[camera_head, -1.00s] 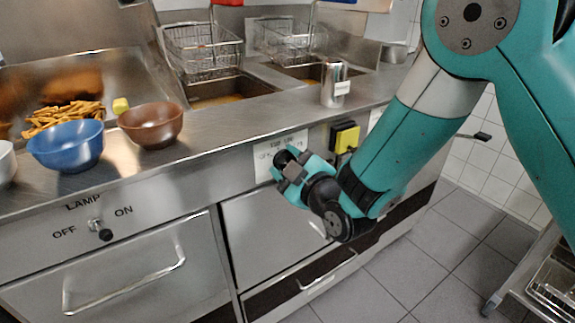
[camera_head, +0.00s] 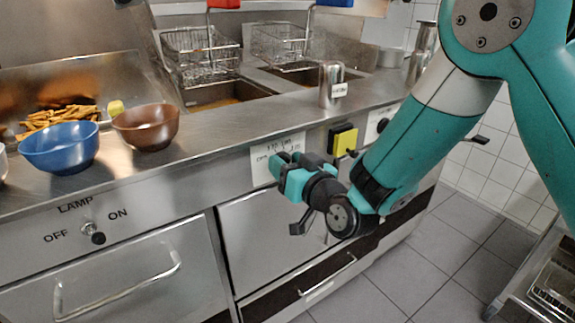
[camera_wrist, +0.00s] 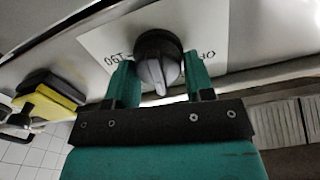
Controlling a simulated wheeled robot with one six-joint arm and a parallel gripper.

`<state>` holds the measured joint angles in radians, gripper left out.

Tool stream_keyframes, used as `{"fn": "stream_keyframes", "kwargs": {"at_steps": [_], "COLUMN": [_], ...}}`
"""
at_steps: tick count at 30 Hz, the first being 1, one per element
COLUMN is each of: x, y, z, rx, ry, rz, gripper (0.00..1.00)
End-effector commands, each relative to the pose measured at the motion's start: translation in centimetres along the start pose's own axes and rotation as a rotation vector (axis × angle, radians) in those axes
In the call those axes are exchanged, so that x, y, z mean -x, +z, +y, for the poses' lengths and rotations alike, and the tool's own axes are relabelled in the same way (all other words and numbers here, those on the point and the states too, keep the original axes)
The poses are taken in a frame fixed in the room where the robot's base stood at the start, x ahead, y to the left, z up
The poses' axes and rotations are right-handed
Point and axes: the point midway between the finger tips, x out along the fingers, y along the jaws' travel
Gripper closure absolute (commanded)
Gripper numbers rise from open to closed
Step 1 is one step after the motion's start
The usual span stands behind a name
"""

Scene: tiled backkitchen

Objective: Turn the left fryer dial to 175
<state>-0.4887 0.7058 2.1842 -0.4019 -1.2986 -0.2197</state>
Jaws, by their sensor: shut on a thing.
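The left fryer dial (camera_wrist: 157,58) is a black round knob with a raised grip and a pale pointer line, on a white label plate (camera_wrist: 108,42). In the wrist view it sits between the two green fingers of my gripper (camera_wrist: 160,78), which are shut on it. Printed numbers show partly at either side of the knob, upside down; I cannot read the setting. In the head view my gripper (camera_head: 279,171) is at the front panel and hides the dial; part of the white label plate (camera_head: 263,160) shows around it.
A yellow and black switch (camera_head: 343,140) is just right of the label, with another dial (camera_head: 382,125) beyond it. A lamp switch (camera_head: 92,232) is at the left.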

Motion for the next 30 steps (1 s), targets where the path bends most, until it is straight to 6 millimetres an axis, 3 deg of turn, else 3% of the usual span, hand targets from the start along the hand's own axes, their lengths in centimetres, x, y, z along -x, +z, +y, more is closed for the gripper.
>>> {"fn": "stream_keyframes", "kwargs": {"at_steps": [18,30], "x": [0.01,0.00], "y": [0.16,0.30], "z": [0.57,0.71], "rx": [-0.572,-0.813], "ry": [0.002,0.001], "rz": [0.000,0.000], "gripper": [0.75,0.75]}}
